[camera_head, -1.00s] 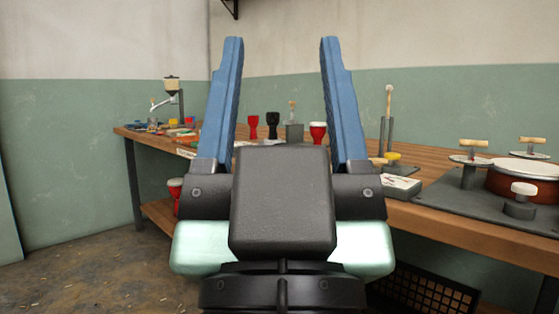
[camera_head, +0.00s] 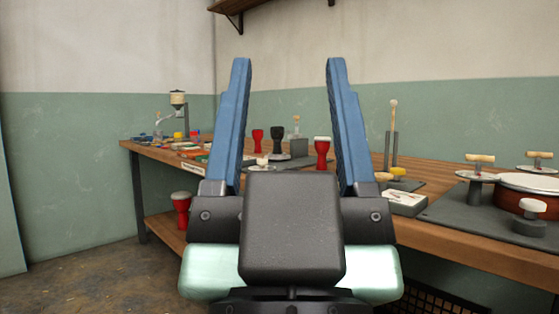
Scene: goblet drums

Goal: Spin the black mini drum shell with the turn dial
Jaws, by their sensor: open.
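The black mini drum shell (camera_head: 277,138) is goblet-shaped and stands upright on the workbench, seen between my fingers. A small pale knob (camera_head: 262,162) shows in front of it, low and slightly left; it may be the turn dial, but it is too small to be sure. My gripper (camera_head: 289,64) is open and empty, its two blue fingers pointing up in the near foreground. It is well short of the drum. My gripper body hides part of the bench below the knob.
Red goblet drums stand left (camera_head: 257,142) and right (camera_head: 322,152) of the black one. Another red drum (camera_head: 181,208) is on the lower shelf. The wooden bench (camera_head: 450,240) runs along the wall, with a grey fixture board (camera_head: 455,212) at right. Floor at left is clear.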

